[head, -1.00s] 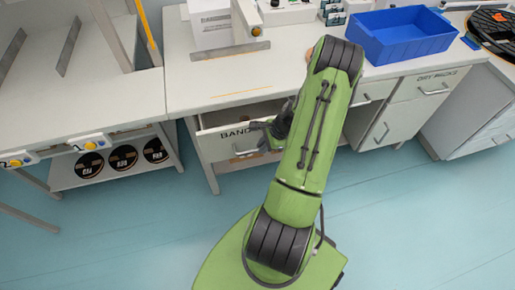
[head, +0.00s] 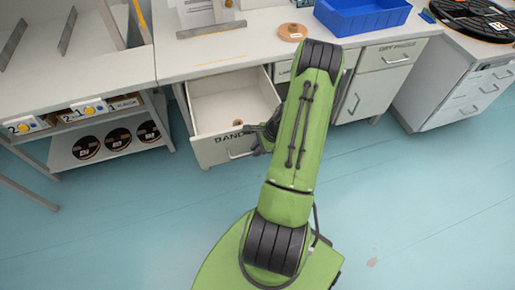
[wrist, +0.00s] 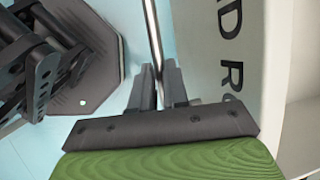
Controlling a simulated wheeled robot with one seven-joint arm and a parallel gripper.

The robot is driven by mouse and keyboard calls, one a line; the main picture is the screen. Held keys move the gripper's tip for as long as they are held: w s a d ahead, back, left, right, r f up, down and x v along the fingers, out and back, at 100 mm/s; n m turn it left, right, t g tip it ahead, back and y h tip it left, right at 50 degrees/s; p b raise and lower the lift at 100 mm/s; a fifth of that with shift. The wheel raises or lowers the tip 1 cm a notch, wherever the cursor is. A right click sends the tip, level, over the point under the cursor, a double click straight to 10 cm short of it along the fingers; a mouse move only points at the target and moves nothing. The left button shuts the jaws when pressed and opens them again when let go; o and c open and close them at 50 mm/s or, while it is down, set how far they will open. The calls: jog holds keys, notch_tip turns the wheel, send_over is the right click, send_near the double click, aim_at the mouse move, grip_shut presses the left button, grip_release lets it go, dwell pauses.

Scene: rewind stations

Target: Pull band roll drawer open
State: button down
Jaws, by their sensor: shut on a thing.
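The band roll drawer (head: 210,152) is pulled well out from under the bench in the head view, its inside showing. A small brown roll (head: 237,122) lies in it near the front. The lettered front shows at the right of the wrist view (wrist: 228,60). My gripper (head: 268,135) is at the right part of the drawer front, partly hidden by my green arm. In the wrist view my gripper (wrist: 160,88) is shut on the metal bar handle (wrist: 154,35), with a finger on each side of it.
A blue bin (head: 362,14) and a brown disc (head: 292,32) are on the bench top. The closed dry packs drawer (head: 390,55) is to the right. Shelves with black reels (head: 121,142) stand at left. The blue floor in front is clear.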

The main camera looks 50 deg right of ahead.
jog(key=shift+s+a, duration=0.1)
jog(key=shift+s, duration=0.05)
jog(key=c, duration=1.1)
grip_release()
jog(key=p+v, duration=0.4)
jog(key=v, duration=1.2)
jog(key=shift+f, duration=0.1)
